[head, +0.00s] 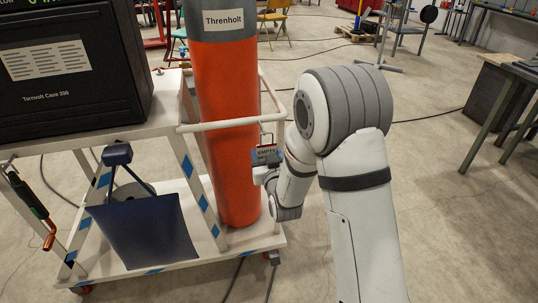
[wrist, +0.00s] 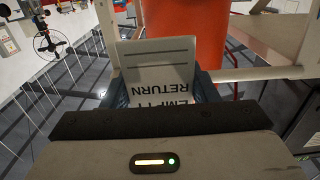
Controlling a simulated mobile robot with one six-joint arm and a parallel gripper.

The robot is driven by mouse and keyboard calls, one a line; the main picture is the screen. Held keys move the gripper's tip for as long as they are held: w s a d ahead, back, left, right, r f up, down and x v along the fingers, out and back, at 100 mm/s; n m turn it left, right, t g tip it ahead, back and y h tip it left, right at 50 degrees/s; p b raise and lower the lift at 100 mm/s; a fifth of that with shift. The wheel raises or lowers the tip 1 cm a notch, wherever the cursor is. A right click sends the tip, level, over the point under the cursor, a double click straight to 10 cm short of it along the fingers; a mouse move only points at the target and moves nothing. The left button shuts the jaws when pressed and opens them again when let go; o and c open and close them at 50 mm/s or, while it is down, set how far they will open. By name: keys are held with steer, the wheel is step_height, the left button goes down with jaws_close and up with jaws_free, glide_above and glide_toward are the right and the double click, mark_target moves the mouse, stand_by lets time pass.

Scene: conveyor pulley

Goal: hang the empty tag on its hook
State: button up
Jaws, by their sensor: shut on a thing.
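In the head view my gripper (head: 265,176) is partly hidden by my arm. A thin wire shape (head: 268,134) shows just above the tag; I cannot tell whether it is the hook or part of the tag.
The orange cylinder (head: 226,130) labelled Threnholt stands on the white cart behind the rail (head: 232,123). A black case (head: 70,75) sits on the cart's top at left. A dark blue panel (head: 145,230) is on the lower deck.

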mark_target(262, 146)
steer(key=f+x, duration=0.1)
steer(key=x, duration=0.5)
stand_by(0.6)
steer(key=shift+f+b, duration=0.15)
steer(key=shift+b, duration=0.3)
steer(key=o, duration=1)
